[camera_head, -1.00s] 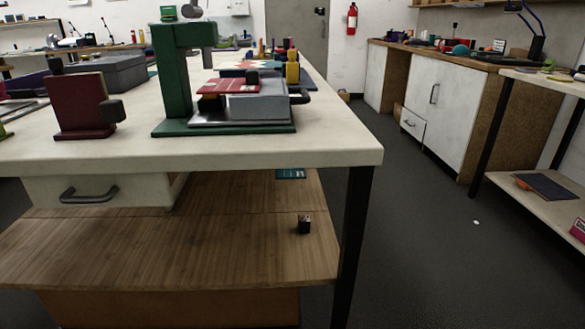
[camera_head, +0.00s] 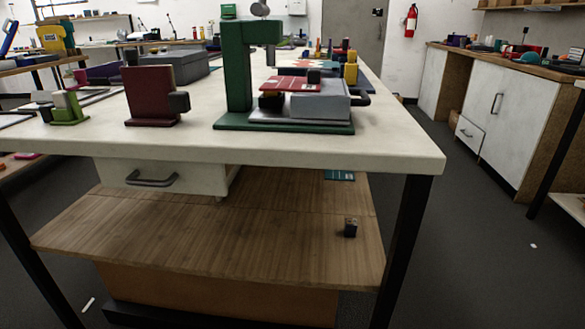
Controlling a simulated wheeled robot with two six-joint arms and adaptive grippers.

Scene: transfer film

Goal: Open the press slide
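A green press (camera_head: 238,75) stands on the white table (camera_head: 300,152), right of the middle of the table's near part. Its C-shaped frame rises from a flat green base. A grey slide block (camera_head: 318,106) sits on the base, with a dark handle (camera_head: 361,98) sticking out at its right. A red plate (camera_head: 292,83) lies on top beside the block. I cannot tell from here how far the slide is pushed in. Neither of my grippers shows in this view.
A dark red block stand (camera_head: 150,96) and a small green holder (camera_head: 67,108) stand left of the press. A grey box (camera_head: 173,68) is behind. A closed drawer (camera_head: 160,176) and wooden shelf (camera_head: 215,230) are below. Open floor lies right of the table leg (camera_head: 405,245).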

